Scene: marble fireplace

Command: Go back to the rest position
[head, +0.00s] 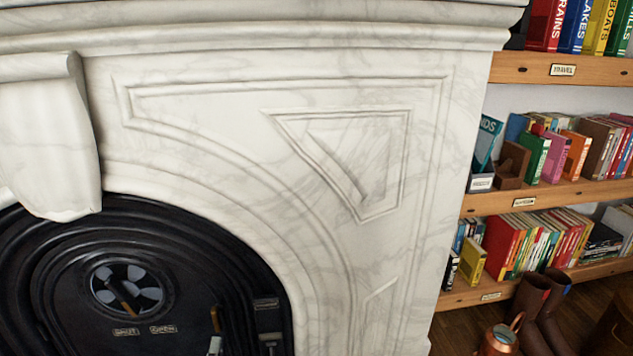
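Neither of my grippers shows in the head view, so their state and place are hidden. The white marble fireplace (240,75) fills most of the view, with carved panels and an arched opening. A black iron stove front (70,290) sits inside the arch at the lower left. It has a round vent dial (127,289) with a small handle, and two small plates below it that seem to read "SHUT" and "OPEN". Small metal latch parts (215,343) show near the bottom edge, partly cut off.
Wooden bookshelves (590,72) with colourful books stand right of the fireplace. Brown boots (540,312) and a copper vessel (497,341) stand on the wooden floor (455,335) at the lower right, partly cut off. The fireplace's right edge juts out before the shelves.

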